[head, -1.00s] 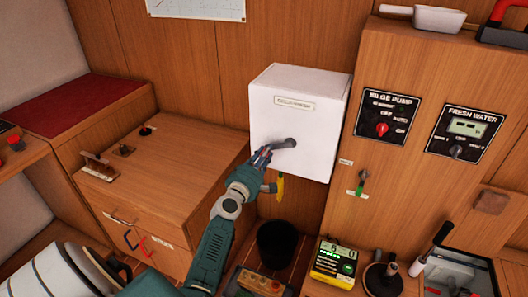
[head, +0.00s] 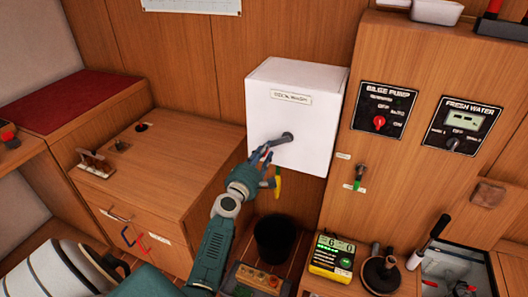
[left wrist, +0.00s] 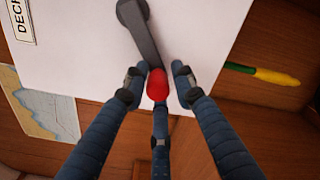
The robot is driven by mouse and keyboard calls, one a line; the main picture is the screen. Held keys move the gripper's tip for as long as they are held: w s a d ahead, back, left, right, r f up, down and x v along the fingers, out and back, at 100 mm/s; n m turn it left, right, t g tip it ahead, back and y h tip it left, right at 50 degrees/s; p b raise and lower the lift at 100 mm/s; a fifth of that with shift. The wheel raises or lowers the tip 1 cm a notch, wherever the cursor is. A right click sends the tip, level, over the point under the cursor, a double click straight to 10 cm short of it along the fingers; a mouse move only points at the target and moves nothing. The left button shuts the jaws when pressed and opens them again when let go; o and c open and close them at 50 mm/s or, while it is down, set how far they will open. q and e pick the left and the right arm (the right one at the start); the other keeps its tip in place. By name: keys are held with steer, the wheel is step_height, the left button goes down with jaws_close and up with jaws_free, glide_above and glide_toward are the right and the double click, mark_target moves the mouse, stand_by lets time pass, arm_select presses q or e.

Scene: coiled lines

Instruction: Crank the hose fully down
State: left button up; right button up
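The white box (head: 300,118) with a DECK WASH label hangs on the wood wall, with a dark grey crank (head: 284,138) on its front. The crank arm also shows in the left wrist view (left wrist: 139,28), ending in a red knob (left wrist: 157,84). A yellow hose end (head: 277,184) hangs below the box; it shows yellow and green at the right of the wrist view (left wrist: 276,76). My left gripper (head: 264,160) is at the knob, its fingers (left wrist: 158,94) spread around it with narrow gaps at the sides. The right gripper is not in view.
A wooden cabinet (head: 160,175) stands left of the box. Bilge pump (head: 384,110) and fresh water (head: 464,125) panels are on the right. A black bin (head: 275,238) and a yellow display unit (head: 332,257) stand below.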

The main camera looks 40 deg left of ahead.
arm_select(q)
steer(key=shift+o, duration=0.5)
steer(key=v, duration=1.2)
